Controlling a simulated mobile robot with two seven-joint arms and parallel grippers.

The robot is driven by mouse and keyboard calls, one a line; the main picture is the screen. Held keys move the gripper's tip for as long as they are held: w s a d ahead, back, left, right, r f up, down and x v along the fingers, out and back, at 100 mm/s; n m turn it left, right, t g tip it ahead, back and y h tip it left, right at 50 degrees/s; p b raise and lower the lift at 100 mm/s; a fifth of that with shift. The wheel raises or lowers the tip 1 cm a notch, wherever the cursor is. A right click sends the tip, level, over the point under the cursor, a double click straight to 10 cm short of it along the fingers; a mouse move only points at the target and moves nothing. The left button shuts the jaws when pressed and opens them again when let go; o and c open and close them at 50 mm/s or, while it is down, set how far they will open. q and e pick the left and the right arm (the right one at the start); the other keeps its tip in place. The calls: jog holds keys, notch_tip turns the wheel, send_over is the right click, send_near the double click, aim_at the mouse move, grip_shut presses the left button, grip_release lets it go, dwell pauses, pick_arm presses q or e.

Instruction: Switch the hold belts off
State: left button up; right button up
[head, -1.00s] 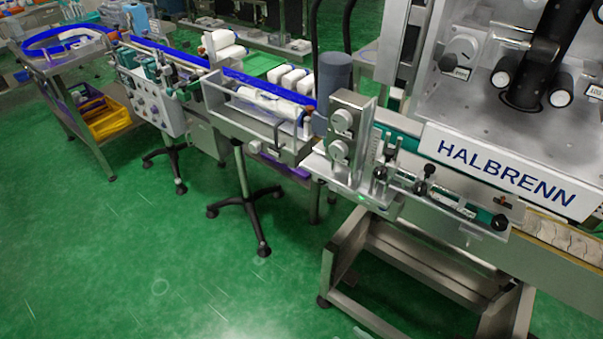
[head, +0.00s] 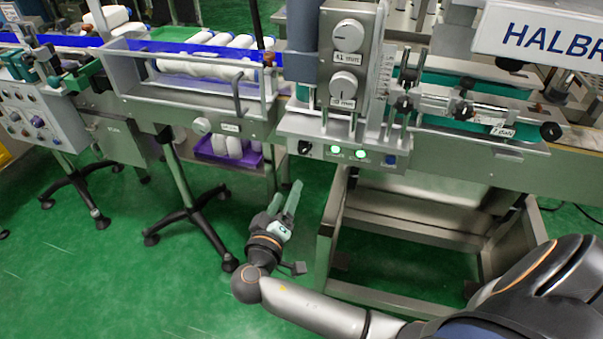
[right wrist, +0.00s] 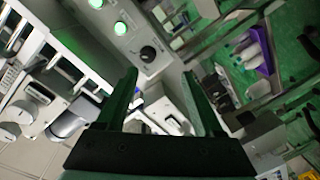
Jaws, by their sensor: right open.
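A grey control panel (head: 345,155) sits under the tall knob box. It carries a black selector knob (head: 305,147), two lit green lamps (head: 335,149) and a blue button (head: 390,160); their labels are too small to read. Teal belts (head: 450,82) run along the conveyor to the right. My right gripper (head: 287,194) is open and empty, below and left of the panel, apart from it. In the right wrist view, the black knob (right wrist: 148,53) and green lamps (right wrist: 120,28) lie beyond my open fingers (right wrist: 160,76). My left gripper is not in view.
Two dials (head: 347,36) are on the knob box (head: 367,70) above the panel. A bottle conveyor with a guard frame (head: 188,105) and a purple crate (head: 225,160) are to the left. Stand legs (head: 190,215) and a steel machine frame (head: 330,235) flank open green floor.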

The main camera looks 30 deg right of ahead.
jog(key=r+h, duration=0.1)
jog(key=m, duration=0.1)
send_near(303, 151)
jog(key=x, duration=0.7)
jog(key=shift+w+d+f+b, duration=0.1)
jog(key=shift+w+d+b, duration=0.2)
jog(key=shift+b, duration=0.1)
jog(key=shift+w+d, duration=0.35)
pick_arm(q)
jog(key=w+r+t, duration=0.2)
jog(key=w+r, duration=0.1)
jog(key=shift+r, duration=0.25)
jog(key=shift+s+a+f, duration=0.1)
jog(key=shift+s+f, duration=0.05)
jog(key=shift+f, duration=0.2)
pick_arm(e)
grip_shut()
